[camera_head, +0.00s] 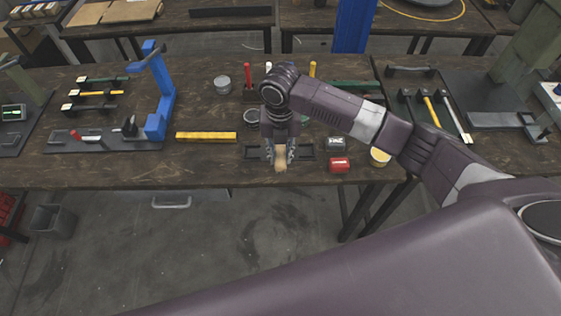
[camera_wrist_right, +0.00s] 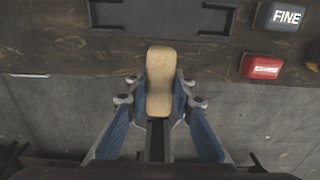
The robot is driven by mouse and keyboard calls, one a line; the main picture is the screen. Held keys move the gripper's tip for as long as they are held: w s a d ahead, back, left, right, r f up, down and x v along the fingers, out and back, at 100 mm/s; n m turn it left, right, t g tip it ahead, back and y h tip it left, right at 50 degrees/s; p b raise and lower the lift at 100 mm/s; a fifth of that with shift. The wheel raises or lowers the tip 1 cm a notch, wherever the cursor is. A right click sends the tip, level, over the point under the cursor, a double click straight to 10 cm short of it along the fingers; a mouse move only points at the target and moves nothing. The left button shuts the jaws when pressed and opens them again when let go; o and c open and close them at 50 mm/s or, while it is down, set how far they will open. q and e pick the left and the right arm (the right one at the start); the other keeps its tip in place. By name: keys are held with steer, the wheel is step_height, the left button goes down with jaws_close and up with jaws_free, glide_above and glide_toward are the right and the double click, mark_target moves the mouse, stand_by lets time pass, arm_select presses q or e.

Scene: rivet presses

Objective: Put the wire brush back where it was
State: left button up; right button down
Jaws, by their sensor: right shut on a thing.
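The wire brush (camera_head: 281,160) shows as a pale wooden block; its bristles are hidden. My right gripper (camera_head: 279,154) is shut on it near the table's front edge. In the right wrist view the wire brush (camera_wrist_right: 159,82) is upright between the fingers of my right gripper (camera_wrist_right: 159,108). There it overlaps the table edge and the floor beyond. A shallow dark tray (camera_head: 252,152) lies behind the brush in the head view, its middle hidden by the gripper. The tray (camera_wrist_right: 205,33) also shows at the top of the wrist view. My left gripper is not in view.
A black block marked FINE (camera_head: 336,144) and a red block (camera_head: 340,165) sit right of the tray. A yellow bar (camera_head: 206,137) lies to the left, near a blue press (camera_head: 160,95). A grey can (camera_head: 222,85) stands behind. Bare wood separates bar and tray.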

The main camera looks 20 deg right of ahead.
mark_target(280, 164)
steer(key=shift+f, duration=0.75)
step_height(280, 164, down, 3)
steer(key=shift+r+p, duration=0.2)
steer(key=shift+p, duration=0.1)
steer(key=shift+f, duration=0.55)
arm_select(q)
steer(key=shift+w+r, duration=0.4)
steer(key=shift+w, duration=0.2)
